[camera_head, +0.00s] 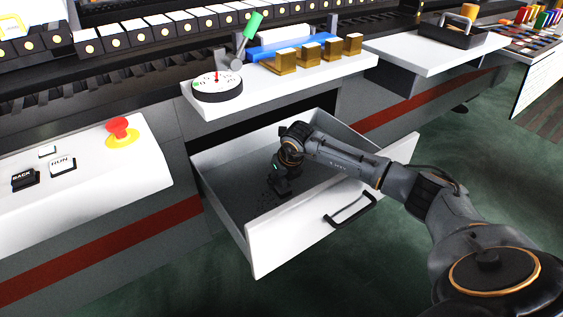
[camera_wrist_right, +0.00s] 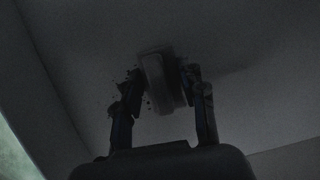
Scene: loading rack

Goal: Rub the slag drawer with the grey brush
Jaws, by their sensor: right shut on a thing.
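The slag drawer (camera_head: 262,262) is pulled open, with a white front, a black handle and a dark grey inside. Small dark specks lie on its floor near my right gripper (camera_head: 281,190), and they show again in the right wrist view. My right arm reaches over the drawer's front, and the gripper points down inside it. In the right wrist view the right gripper (camera_wrist_right: 163,100) is shut on a grey block-like thing, which looks like the grey brush (camera_wrist_right: 160,75), close to the drawer floor. Whether it touches the floor I cannot tell. My left gripper is not in view.
Above the drawer is a white shelf (camera_head: 215,108) with a round dial (camera_head: 217,86), a green-handled lever (camera_head: 247,35) and brass blocks (camera_head: 285,61). A red button (camera_head: 119,129) sits on the left panel. A black tray (camera_head: 465,31) stands at the upper right.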

